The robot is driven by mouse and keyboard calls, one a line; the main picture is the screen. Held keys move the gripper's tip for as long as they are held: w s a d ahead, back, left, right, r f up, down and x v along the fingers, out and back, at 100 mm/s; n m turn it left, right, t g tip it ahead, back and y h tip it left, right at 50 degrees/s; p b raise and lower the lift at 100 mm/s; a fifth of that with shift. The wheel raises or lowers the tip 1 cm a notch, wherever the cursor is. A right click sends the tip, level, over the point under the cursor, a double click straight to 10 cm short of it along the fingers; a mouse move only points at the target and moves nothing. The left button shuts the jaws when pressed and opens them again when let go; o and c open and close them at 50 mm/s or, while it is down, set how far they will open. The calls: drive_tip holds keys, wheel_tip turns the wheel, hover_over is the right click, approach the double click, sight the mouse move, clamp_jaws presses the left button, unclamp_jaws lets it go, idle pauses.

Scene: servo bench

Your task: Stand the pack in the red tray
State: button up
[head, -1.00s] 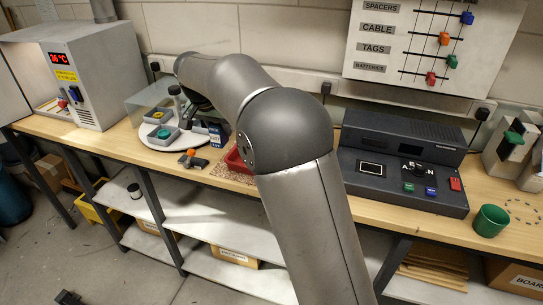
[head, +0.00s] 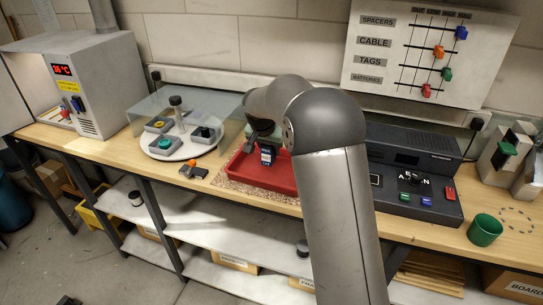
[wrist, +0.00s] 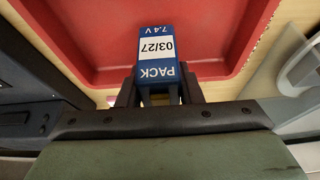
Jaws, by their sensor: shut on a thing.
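The pack (wrist: 158,50) is a small blue block with a white label reading "PACK", "03/27" and "7.4 V". My gripper (wrist: 160,92) is shut on it, with a dark finger on either side of its near end. In the head view the pack (head: 267,156) hangs below my gripper (head: 264,138), over the red tray (head: 284,183). The wrist view shows the red tray (wrist: 95,68) behind the pack. I cannot tell whether the pack touches the tray floor.
Left of the tray is a round white turntable (head: 158,153) with grey bins under a clear cover. A small orange-and-grey item (head: 188,168) lies between them. A dark console (head: 420,165) stands right of my arm, with a green cup (head: 485,230) near the front edge.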

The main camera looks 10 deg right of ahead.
sight(272, 157)
drive_tip(key=shift+d+f, duration=0.2)
drive_tip(key=shift+f, duration=0.75)
drive_tip(key=shift+d+f, duration=0.15)
drive_tip(key=shift+f, duration=0.8)
drive_tip(key=o, duration=1)
drive_tip(key=shift+f, duration=0.1)
drive_tip(key=b+v, duration=0.1)
drive_tip(key=v, duration=1.1)
drive_tip(key=s+f+n+g, duration=0.1)
drive_tip(key=s+f+n, duration=0.1)
drive_tip(key=s, duration=1)
drive_tip(key=s+d+f+n+g+y, duration=0.1)
drive_tip(key=s+f+n, duration=0.1)
drive_tip(key=s, duration=1.1)
drive_tip(key=s+f+n+g+y, duration=0.1)
drive_tip(key=s+f+n, duration=0.1)
drive_tip(key=s, duration=1.1)
drive_tip(key=shift+d+f+n, duration=0.3)
drive_tip(key=shift+f, duration=0.35)
